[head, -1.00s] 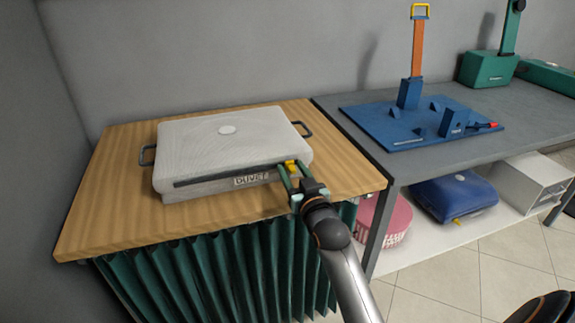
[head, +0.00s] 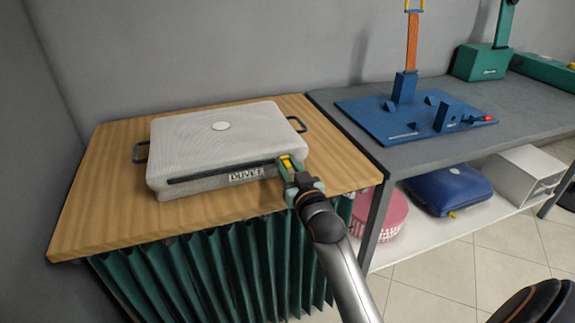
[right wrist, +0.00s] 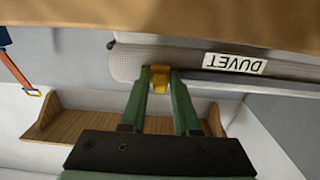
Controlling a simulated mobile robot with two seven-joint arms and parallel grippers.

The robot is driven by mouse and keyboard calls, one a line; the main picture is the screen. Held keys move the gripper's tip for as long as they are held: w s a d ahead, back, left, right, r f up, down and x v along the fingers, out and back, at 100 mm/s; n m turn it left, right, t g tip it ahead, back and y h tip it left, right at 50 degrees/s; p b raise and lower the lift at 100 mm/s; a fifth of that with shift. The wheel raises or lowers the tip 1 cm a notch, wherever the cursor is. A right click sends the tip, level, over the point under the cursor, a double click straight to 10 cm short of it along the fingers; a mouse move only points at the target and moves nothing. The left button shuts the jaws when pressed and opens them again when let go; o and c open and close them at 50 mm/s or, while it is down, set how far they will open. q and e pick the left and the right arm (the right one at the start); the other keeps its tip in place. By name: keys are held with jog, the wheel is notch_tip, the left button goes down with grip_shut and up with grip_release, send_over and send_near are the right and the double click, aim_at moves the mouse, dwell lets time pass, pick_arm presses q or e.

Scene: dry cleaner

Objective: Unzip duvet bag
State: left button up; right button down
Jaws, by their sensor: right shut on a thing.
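The duvet bag (head: 225,140) is a pale grey, flat, box-shaped case with a dark zip line along its front and a white DUVET label (head: 247,175). It lies on the wooden table. My right gripper (head: 287,165) is at the bag's front right corner, shut on the yellow zip pull (head: 288,160). In the right wrist view, the two green fingers (right wrist: 160,85) close on the yellow pull beside the bag's corner, with the label (right wrist: 235,63) to the right, upside down. My left gripper is not in view.
The wooden table (head: 85,220) has a green curtain (head: 215,270) below its front. A grey bench (head: 370,145) at the right carries a blue fixture board (head: 375,118). A blue bag (head: 448,190) and a pink basket (head: 385,215) sit on its lower shelf.

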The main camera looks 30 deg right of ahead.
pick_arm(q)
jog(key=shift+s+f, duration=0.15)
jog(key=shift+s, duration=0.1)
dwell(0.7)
pick_arm(e)
jog(key=shift+w, duration=0.1)
